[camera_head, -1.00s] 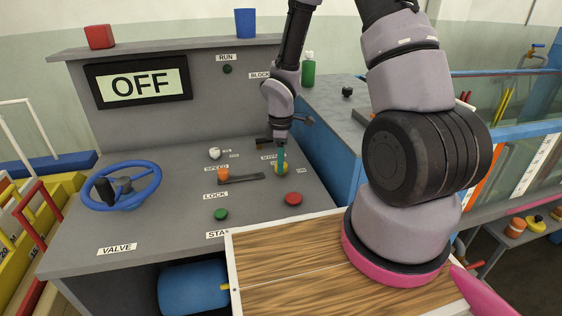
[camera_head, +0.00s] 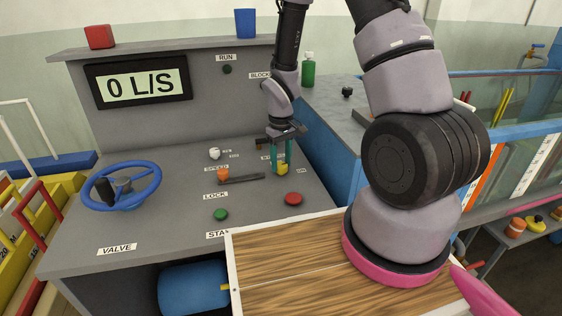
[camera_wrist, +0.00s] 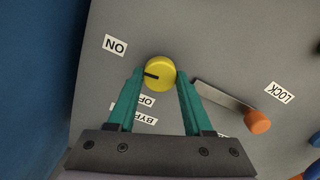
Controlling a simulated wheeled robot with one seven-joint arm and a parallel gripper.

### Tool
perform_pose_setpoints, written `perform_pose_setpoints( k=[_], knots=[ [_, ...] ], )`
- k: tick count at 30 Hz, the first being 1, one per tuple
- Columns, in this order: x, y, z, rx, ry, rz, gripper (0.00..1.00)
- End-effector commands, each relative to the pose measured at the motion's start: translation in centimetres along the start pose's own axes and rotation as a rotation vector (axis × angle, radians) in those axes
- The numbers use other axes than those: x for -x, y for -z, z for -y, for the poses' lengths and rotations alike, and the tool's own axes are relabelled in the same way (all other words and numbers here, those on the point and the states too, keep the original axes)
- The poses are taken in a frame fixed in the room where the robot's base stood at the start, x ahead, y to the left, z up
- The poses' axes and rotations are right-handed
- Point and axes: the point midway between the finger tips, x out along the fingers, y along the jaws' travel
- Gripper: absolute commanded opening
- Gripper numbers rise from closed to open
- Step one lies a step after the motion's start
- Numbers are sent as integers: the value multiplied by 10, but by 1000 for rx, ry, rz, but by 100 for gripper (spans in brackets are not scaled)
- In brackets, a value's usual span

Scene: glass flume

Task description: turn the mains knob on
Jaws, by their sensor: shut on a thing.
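The mains knob is yellow and round (camera_wrist: 163,66) with a dark pointer mark; it also shows in the head view (camera_head: 283,169) on the console top. In the wrist view its mark points left, between the ON label (camera_wrist: 115,46) and the partly hidden OFF label (camera_wrist: 147,101). My gripper (camera_wrist: 160,78) points down over the knob, its two teal fingers shut on the knob's sides; it also shows in the head view (camera_head: 282,165). The display (camera_head: 140,85) reads "0 L/S".
A red button (camera_head: 293,199), green button (camera_head: 221,214) and blue valve wheel (camera_head: 122,187) are on the console. A wooden board (camera_head: 290,280) lies in front.

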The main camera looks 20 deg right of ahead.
Motion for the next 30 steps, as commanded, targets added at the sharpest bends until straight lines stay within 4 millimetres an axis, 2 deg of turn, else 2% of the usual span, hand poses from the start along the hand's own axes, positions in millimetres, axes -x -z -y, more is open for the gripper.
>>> perform_pose_setpoints(
  k=[9, 25, 26, 27, 28, 30],
  knots=[
    [0, 1, 0, -113, 0, -2, 0],
    [1, 1, 0, -136, 0, -3, 0],
    [1, 1, 0, -136, 0, -2, 58],
    [0, 1, 0, -136, 0, -2, 74],
    [0, 1, 0, -135, 0, -2, 81],
    [0, 1, 0, -135, 0, -2, 81]
  ],
)
